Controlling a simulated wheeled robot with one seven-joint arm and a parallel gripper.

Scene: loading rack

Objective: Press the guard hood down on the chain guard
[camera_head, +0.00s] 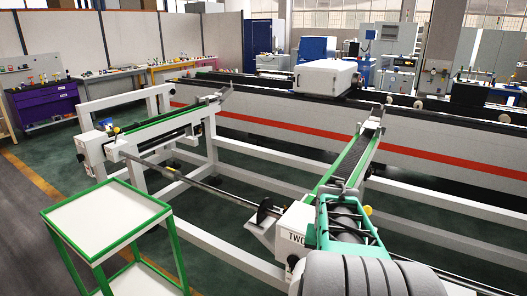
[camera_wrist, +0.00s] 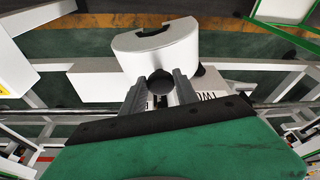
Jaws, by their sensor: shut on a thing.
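In the wrist view my gripper (camera_wrist: 162,85) is shut on the guard hood (camera_wrist: 155,42) at a dark round knob between the fingers. The hood is white, with a rounded edge and a dark notch. In the head view my arm and teal gripper body (camera_head: 343,215) largely cover that spot. A white housing lettered "TWO" (camera_head: 296,238) stands just left of my gripper; its lettering shows upside down in the wrist view (camera_wrist: 206,98). I cannot tell which part is the chain guard, or whether the hood touches it.
A green-framed cart (camera_head: 105,218) with a bare white top stands at the front left. White rack beams (camera_head: 235,250) run around the housing. A green-edged chain rail (camera_head: 357,160) extends behind.

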